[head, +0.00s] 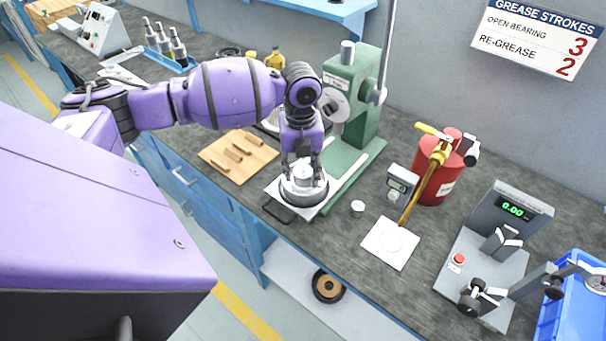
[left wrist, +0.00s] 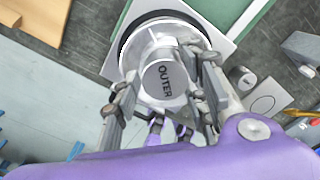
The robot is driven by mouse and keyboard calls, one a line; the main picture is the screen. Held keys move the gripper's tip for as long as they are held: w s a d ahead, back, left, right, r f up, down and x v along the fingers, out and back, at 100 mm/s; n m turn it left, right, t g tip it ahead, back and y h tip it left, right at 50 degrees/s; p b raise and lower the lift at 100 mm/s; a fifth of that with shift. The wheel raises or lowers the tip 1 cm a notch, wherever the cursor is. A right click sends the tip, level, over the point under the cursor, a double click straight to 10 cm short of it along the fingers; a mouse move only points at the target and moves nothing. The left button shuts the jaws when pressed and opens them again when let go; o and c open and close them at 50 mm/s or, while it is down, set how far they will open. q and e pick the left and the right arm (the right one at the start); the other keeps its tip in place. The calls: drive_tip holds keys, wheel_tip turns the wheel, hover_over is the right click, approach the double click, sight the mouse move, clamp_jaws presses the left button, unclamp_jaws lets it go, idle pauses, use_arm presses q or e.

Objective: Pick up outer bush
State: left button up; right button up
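The outer bush (left wrist: 165,76) is a silver cylinder with OUTER on its top. It stands upright in a pale metal ring with a dark band (head: 304,192), on a white plate (head: 318,208) at the front edge of the bench. My left gripper (head: 303,168) points down over it, one finger on each side. In the left wrist view my left gripper (left wrist: 163,85) straddles the bush; its fingers look spread, with a slight gap on the left. Contact at the fingertips is hard to make out.
A green press (head: 352,100) stands just behind the plate. A wooden board (head: 238,155) lies left.

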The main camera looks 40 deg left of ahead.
use_arm(q)
drive_tip(key=shift+f, duration=0.25)
drive_tip(key=c, duration=0.9)
clamp_jaws()
drive_tip(key=shift+r, duration=0.15)
